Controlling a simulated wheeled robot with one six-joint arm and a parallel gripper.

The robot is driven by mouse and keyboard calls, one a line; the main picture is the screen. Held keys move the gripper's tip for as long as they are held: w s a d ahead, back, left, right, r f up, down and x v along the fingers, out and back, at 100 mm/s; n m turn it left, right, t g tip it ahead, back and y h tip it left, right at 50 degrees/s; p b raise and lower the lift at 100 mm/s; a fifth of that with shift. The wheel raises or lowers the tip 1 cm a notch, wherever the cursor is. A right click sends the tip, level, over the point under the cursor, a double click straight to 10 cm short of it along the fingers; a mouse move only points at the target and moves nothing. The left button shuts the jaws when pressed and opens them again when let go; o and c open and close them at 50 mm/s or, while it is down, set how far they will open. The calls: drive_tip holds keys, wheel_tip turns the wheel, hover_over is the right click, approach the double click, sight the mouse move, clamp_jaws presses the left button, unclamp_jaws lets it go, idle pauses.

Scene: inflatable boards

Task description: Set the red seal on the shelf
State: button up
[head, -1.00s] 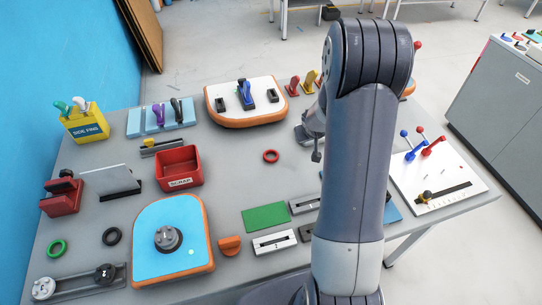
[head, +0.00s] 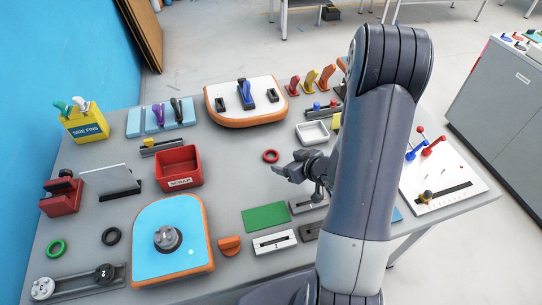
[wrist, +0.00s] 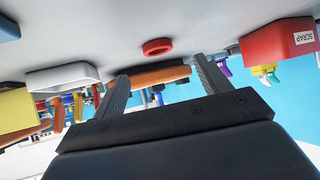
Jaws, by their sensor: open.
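The red seal (head: 271,156), a small red ring, lies flat on the grey table, right of the red scrap box. It also shows in the wrist view (wrist: 157,46), ahead of my fingertips and roughly between them in the picture. My gripper (head: 280,172) is open and empty, close to the seal and apart from it. It points left in the head view; the fingers show clearly in the wrist view (wrist: 161,68). No thing is clearly marked as the shelf; a flat grey plate (head: 108,179) on a dark support stands at the table's left.
The red scrap box (head: 180,169) stands left of the seal. A white tray (head: 312,133) sits to its right. A green rectangle (head: 265,217) and slotted blocks lie nearer me. Green (head: 56,249) and black (head: 111,236) rings lie left. Table around the seal is clear.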

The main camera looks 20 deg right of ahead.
drive_tip(key=shift+w+p+x, duration=0.2)
drive_tip(key=shift+p+x, duration=0.65)
drive_tip(key=shift+x, duration=3.3)
drive_tip(key=shift+d+r, duration=0.2)
drive_tip(key=c, duration=1.1)
